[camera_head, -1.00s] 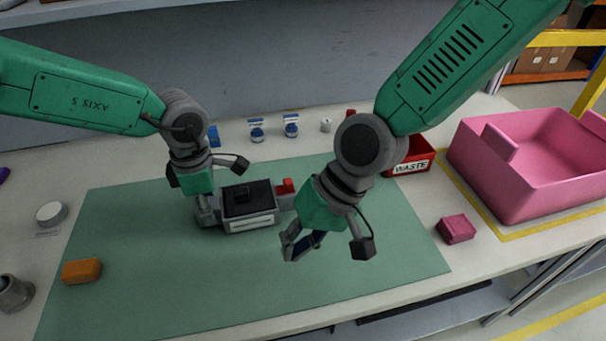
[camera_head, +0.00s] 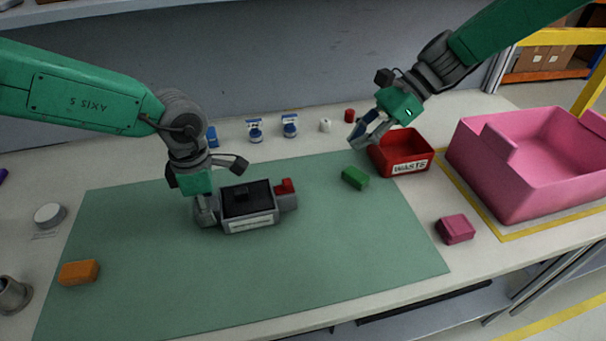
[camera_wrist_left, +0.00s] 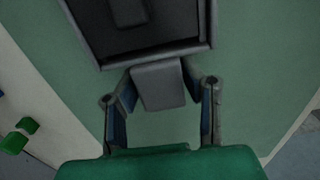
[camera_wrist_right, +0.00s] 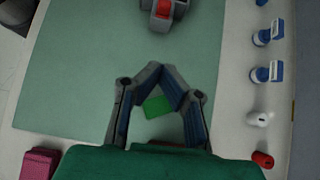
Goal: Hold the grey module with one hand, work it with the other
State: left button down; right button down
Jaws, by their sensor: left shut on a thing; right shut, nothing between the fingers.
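The grey module (camera_head: 250,221) with a black top sits on the green mat (camera_head: 150,290). A red part (camera_head: 284,187) stands on its right end; it also shows in the right wrist view (camera_wrist_right: 163,8). My left gripper (camera_head: 208,219) is shut on a grey tab (camera_wrist_left: 158,86) at the module's left side. My right gripper (camera_head: 358,143) is shut and empty, above the table at the left edge of the red waste bin (camera_head: 404,168). In the right wrist view its fingertips (camera_wrist_right: 154,68) meet.
A green block (camera_head: 355,178) lies on the mat near the bin. A pink block (camera_head: 455,229) and large pink crate (camera_head: 500,195) are at the right. An orange block (camera_head: 79,272) lies at the left. Small blue-and-white items (camera_head: 255,132) stand along the back. The mat's front is clear.

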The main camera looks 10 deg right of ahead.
aim_at(288, 180)
jog(key=shift+a+f, duration=0.1)
jog(key=x, duration=1)
jog(key=shift+s+a, duration=0.1)
jog(key=a, duration=0.2)
jog(key=shift+a, duration=0.85)
jog(key=shift+s+a, duration=0.1)
jog(key=shift+a, duration=1.15)
